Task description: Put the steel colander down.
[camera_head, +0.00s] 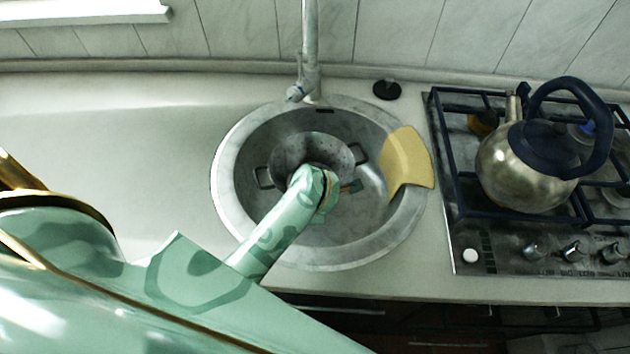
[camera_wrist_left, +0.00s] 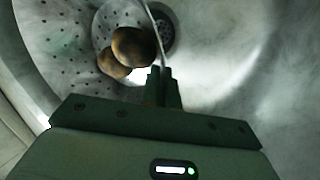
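The steel colander (camera_head: 300,150) is inside the round sink (camera_head: 228,180), with a loop handle on each side. My left arm reaches over its near side and hides part of it. My left gripper (camera_head: 350,186) is at its near right rim. In the left wrist view, the fingers (camera_wrist_left: 164,88) are closed on the thin rim of the perforated colander (camera_wrist_left: 60,45). Brown round things (camera_wrist_left: 134,46) show inside the colander. The sink drain (camera_wrist_left: 165,28) shows just beyond the rim. I cannot tell whether the colander touches the sink floor. My right gripper is not in view.
A yellow cloth (camera_head: 407,160) hangs over the sink's right rim. The tap (camera_head: 310,60) stands behind the sink. A kettle (camera_head: 520,170) sits on the gas hob (camera_head: 470,235) to the right. A black disc (camera_head: 387,90) lies behind. The counter (camera_head: 130,130) to the left is clear.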

